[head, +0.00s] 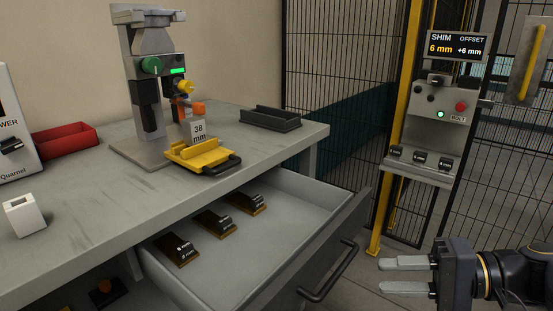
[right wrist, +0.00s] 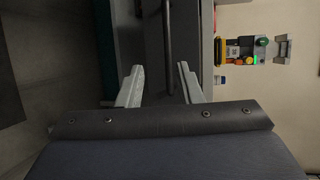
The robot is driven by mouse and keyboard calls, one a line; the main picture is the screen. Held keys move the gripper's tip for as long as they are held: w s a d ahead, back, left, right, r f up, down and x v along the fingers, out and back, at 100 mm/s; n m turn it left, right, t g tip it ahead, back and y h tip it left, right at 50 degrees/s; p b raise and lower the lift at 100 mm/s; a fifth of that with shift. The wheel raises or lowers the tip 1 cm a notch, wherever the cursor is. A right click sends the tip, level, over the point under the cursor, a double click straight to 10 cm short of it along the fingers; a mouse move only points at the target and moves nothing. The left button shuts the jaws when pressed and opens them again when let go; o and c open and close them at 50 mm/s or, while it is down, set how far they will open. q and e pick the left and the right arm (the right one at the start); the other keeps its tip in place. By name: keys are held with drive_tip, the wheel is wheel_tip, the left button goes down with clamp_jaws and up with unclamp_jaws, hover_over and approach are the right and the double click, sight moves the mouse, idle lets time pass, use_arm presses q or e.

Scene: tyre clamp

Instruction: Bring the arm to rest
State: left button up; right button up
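My right gripper (head: 405,275) is at the lower right of the head view, in front of and to the right of the open drawer (head: 318,190). Its two pale fingers are apart with nothing between them. The right wrist view also shows my right gripper (right wrist: 158,88) open and empty, with the dark drawer handle (right wrist: 168,45) beyond the fingertips; in the head view the handle (head: 330,275) is clear of the gripper. My left gripper does not show.
The workbench (head: 85,170) carries a clamp press (head: 150,90), a yellow fixture (head: 200,154), a red tray (head: 65,141) and a black tray (head: 270,118). The drawer holds three dark shim blocks (head: 214,222). A control panel (head: 432,125) reading "SHIM 6 mm" stands at the mesh fence (head: 335,70).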

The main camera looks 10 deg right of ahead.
drive_tip(key=s+a+f+n+h, duration=0.2)
drive_tip(key=s+f+h, duration=0.25)
drive_tip(key=f, duration=0.25)
drive_tip(key=s+a+f+n+h, duration=0.2)
drive_tip(key=s+f+h, duration=0.2)
drive_tip(key=f+h, duration=0.3)
wheel_tip(320, 180, up, 33)
drive_tip(key=y+p, duration=0.1)
drive_tip(key=p, duration=3.2)
drive_tip(key=shift+d+p, duration=0.3)
drive_tip(key=shift+s+f, duration=0.1)
